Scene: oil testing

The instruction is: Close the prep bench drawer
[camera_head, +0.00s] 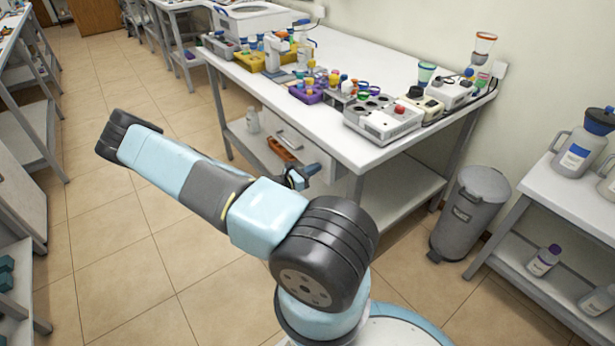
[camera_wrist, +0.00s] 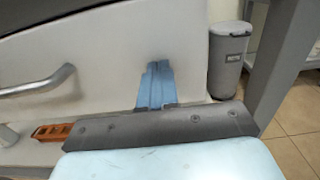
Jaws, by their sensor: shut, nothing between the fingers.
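The prep bench (camera_head: 395,155) stands in the middle of the head view, with a white drawer front (camera_head: 315,157) under its top. The drawer's bar handle (camera_head: 288,140) shows there, and in the wrist view the handle (camera_wrist: 38,82) is at the left. My gripper (camera_head: 303,175) is at the right part of the drawer front. In the wrist view its blue fingers (camera_wrist: 155,84) are together, empty, and point at the white front, right of the handle. I cannot tell whether they touch it. Any gap between drawer and bench is hard to make out.
An orange object (camera_head: 283,150) lies near the drawer, left of my gripper; its support is unclear. A grey bin (camera_head: 467,215) stands right of the bench. Testing gear, including a white device (camera_head: 383,120), crowds the benchtop. The tiled floor at left is clear.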

